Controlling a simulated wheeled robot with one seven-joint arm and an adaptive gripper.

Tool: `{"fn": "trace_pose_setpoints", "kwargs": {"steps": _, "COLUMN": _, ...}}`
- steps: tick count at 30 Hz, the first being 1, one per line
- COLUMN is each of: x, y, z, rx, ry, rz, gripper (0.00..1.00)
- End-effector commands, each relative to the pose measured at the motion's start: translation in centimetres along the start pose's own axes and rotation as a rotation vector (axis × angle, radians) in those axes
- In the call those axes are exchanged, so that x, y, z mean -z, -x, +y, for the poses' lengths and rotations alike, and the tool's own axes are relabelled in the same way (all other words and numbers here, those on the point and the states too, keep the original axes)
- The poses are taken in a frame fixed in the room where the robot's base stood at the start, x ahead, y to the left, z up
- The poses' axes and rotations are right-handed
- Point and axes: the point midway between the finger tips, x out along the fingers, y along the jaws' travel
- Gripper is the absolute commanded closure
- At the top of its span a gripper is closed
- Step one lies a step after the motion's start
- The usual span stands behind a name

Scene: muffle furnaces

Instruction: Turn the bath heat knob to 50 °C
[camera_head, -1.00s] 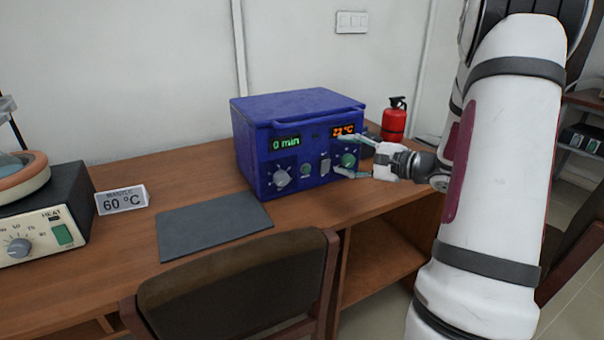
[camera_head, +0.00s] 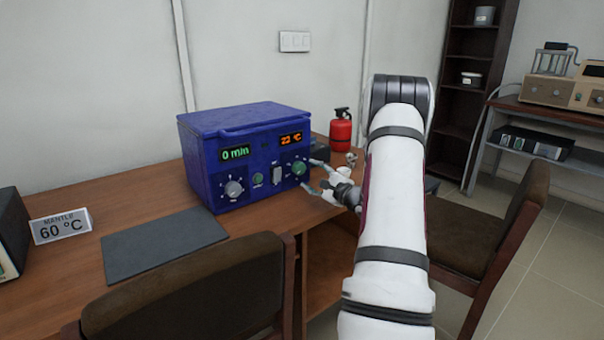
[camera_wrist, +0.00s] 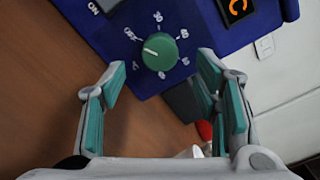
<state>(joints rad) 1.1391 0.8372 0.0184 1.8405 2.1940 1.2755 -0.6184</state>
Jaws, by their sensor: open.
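The blue bath (camera_head: 245,160) stands on the wooden bench with its front facing me. Its green heat knob (camera_head: 300,167) is at the right of the front panel, below an orange display (camera_head: 291,139) that seems to read 23 °C. In the wrist view the green knob (camera_wrist: 159,52) shows a white pointer mark directed left, near the OFF label; the scale numbers are hard to read. My gripper (camera_head: 309,175) is open and empty, just in front of the knob and slightly low. In the wrist view its teal-padded fingers (camera_wrist: 160,80) are spread on either side below the knob, apart from it.
A second grey knob (camera_head: 234,188) and a green 0 min display (camera_head: 235,153) are on the panel's left. A red extinguisher (camera_head: 341,131) stands behind right. A 60 °C sign (camera_head: 61,226) and grey mat (camera_head: 163,245) lie left. Chairs (camera_head: 190,290) stand in front.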

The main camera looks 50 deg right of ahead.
Motion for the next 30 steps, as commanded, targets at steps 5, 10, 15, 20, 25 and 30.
{"fn": "trace_pose_setpoints", "kwargs": {"steps": 5, "x": 0.0, "y": -3.1, "z": 0.1, "rx": 0.000, "ry": 0.000, "rz": -0.002, "gripper": 0.44}}
{"fn": "trace_pose_setpoints", "kwargs": {"steps": 10, "x": 0.0, "y": -4.7, "z": 0.1, "rx": -0.001, "ry": 0.001, "rz": -0.002, "gripper": 0.44}}
{"fn": "trace_pose_setpoints", "kwargs": {"steps": 15, "x": 0.0, "y": -5.3, "z": 0.1, "rx": -0.001, "ry": 0.000, "rz": -0.001, "gripper": 0.44}}
{"fn": "trace_pose_setpoints", "kwargs": {"steps": 20, "x": 0.0, "y": -5.3, "z": 0.1, "rx": -0.001, "ry": 0.000, "rz": -0.001, "gripper": 0.44}}
{"fn": "trace_pose_setpoints", "kwargs": {"steps": 25, "x": 0.0, "y": -5.3, "z": 0.1, "rx": -0.001, "ry": 0.000, "rz": -0.001, "gripper": 0.69}}
{"fn": "trace_pose_setpoints", "kwargs": {"steps": 30, "x": 0.0, "y": -5.3, "z": 0.1, "rx": -0.001, "ry": 0.000, "rz": -0.001, "gripper": 0.92}}
